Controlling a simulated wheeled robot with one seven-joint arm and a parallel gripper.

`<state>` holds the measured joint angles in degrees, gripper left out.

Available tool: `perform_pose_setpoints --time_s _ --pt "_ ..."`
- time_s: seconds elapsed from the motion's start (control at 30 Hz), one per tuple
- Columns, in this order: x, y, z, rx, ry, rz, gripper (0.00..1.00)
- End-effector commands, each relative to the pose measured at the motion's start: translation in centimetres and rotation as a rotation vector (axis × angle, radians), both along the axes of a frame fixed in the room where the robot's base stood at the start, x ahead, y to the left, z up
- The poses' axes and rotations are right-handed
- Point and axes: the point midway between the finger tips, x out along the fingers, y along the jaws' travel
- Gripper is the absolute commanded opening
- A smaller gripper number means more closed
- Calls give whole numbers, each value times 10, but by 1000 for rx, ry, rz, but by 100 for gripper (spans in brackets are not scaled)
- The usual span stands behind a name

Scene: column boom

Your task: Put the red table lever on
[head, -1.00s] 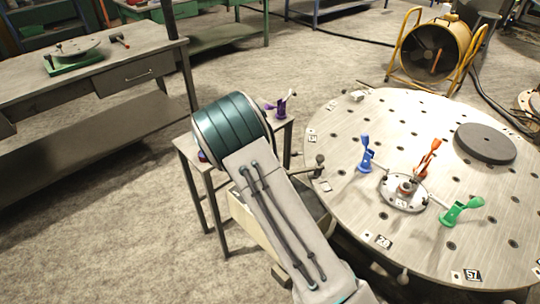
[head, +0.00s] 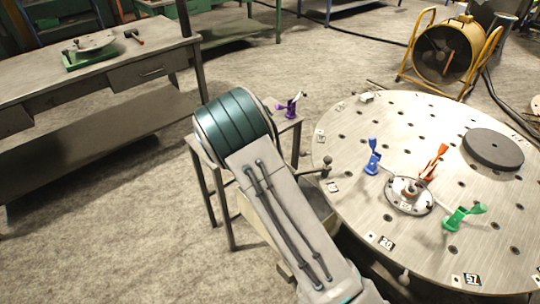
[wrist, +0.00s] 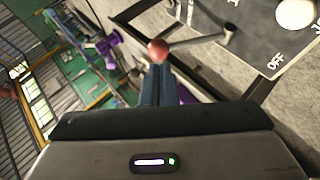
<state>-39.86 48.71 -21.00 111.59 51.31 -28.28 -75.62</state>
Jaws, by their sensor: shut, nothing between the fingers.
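A lever with a red ball knob (wrist: 158,50) and a grey rod shows at the top middle of the wrist view. Its rod runs right to a grey pivot end beside a dark panel (wrist: 262,42) marked OFF. My gripper (wrist: 156,70) is shut and empty. Its dark fingertips are just below the red knob in the picture; I cannot tell whether they touch it. In the head view my arm hides the gripper, and I cannot make out the red knob there.
The round perforated table (head: 345,190) stands right of my arm, bearing blue (head: 372,157), orange-red (head: 435,162) and green (head: 463,215) clamps and a dark disc (head: 493,150). A small stand with a purple clamp (head: 290,106) is behind my arm. A white knob (wrist: 295,12) sits on the panel.

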Motion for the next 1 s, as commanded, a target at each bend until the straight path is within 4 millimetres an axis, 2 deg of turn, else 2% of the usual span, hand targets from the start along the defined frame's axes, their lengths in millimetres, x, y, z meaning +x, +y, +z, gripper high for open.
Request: perform_pose_setpoints --time_s 0.03,0.2,0.4,0.6,1.0 --pt "-12 7 8 2 -2 7 0" --pt "-40 9 29 2 -2 -5 0" --pt "-63 14 46 2 -2 -12 0" --pt "-73 18 52 1 -2 -11 0" --pt "-74 19 52 2 -2 -9 0"
